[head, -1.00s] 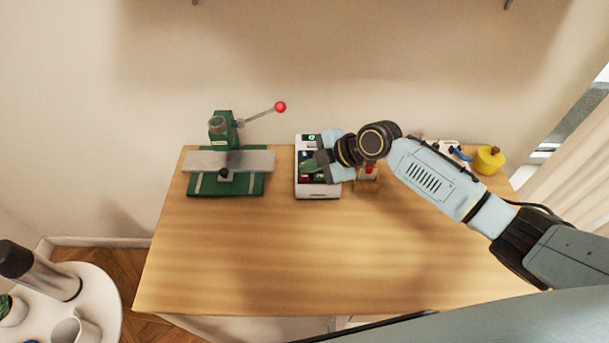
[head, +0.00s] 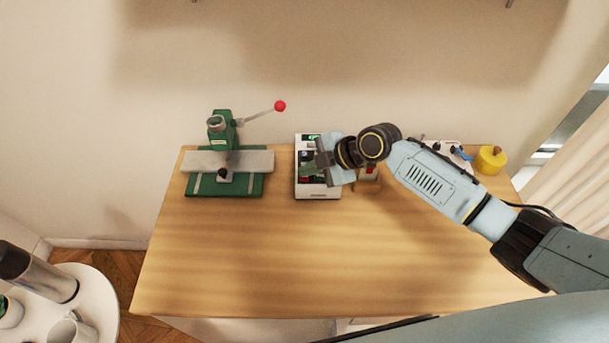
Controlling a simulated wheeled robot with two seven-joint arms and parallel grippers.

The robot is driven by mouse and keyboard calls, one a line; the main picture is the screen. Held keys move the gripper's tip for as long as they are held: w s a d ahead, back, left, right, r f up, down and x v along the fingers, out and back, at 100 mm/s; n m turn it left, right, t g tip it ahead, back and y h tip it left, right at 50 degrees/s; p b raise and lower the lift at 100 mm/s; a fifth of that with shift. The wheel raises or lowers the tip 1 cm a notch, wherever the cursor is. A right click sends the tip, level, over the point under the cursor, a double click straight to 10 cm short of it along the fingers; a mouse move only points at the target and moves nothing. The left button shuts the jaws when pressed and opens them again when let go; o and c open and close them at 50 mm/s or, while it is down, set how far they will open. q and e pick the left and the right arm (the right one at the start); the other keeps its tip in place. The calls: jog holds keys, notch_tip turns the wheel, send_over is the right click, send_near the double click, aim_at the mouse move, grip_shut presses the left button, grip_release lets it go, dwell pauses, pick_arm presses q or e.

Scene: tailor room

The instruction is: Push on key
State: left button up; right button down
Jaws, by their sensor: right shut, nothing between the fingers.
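My right gripper (head: 309,164) is over the device's middle, coming from the right, shut and empty. It hides much of the key area. I cannot tell whether the fingertips touch a key. My left gripper is not in view.
A green press (head: 225,186) with a red-knobbed lever stands left of the device. A yellow pot (head: 490,160) and small tools stand at the back right. The front of the wooden table (head: 300,260) is clear. A white round table (head: 95,300) with a flask is at lower left.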

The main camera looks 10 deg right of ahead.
jog(key=shift+f, duration=0.2)
jog(key=shift+r, duration=0.15)
dwell(0.3)
jog(key=shift+r+p, duration=0.45)
jog(key=shift+r, duration=0.3)
notch_tip(320, 180, up, 5)
jog(key=p, duration=0.3)
jog(key=shift+p, duration=0.35)
dwell(0.4)
